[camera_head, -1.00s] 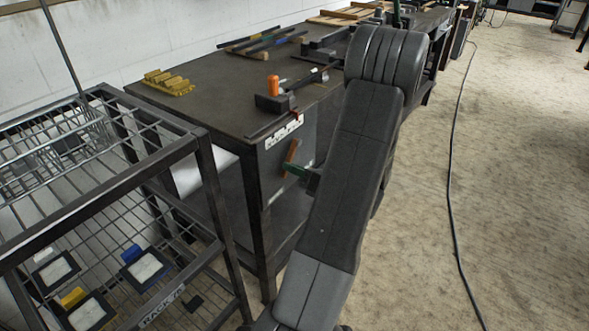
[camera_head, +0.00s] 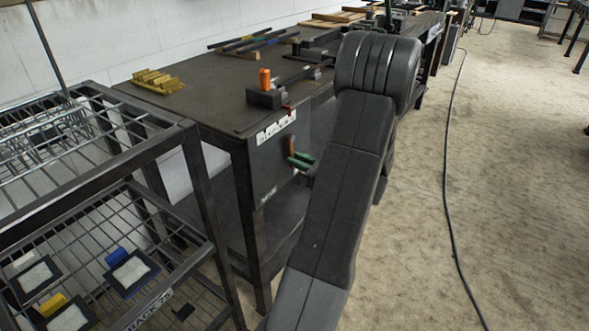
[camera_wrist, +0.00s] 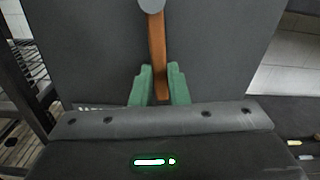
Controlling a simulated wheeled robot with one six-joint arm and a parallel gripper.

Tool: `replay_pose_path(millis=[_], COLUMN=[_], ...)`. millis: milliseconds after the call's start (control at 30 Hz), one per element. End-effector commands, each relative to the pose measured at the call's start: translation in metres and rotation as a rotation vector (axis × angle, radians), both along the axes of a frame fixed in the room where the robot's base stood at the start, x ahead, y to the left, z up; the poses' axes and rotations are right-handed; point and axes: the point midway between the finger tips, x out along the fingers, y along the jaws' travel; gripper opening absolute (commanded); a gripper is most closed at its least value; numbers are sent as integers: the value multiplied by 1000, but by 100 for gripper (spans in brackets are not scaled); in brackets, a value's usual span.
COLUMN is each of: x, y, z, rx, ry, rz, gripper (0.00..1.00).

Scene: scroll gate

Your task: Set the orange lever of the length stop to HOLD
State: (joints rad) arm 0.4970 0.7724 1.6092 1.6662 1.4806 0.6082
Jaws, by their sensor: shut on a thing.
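The orange lever (camera_wrist: 157,62) hangs from a round grey pivot on a dark plate in the wrist view and points nearly straight toward my gripper. My gripper (camera_wrist: 161,88) has green fingers on both sides of the lever's free end, shut on it. In the head view the lever (camera_head: 291,145) stands close to upright on the dark panel (camera_head: 265,160) at the bench's end, with my green fingers (camera_head: 300,160) at its lower part. A white label strip (camera_head: 276,127) runs above it; its words are too small to read. A partly cut-off label shows beside my fingers in the wrist view.
The dark workbench (camera_head: 205,85) carries a block with an orange cylinder (camera_head: 264,78) and yellow pieces (camera_head: 158,81). A wire rack (camera_head: 190,165) stands close at the left. Open floor lies at right, crossed by a black cable (camera_head: 446,170).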

Motion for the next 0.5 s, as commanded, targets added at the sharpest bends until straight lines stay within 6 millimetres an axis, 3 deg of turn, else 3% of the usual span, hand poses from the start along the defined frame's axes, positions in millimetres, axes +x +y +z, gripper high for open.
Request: replay_pose_path(millis=[500], x=[21], y=[-15], z=[7], rx=[-225], ry=[-309], rz=[-2], gripper=[0])
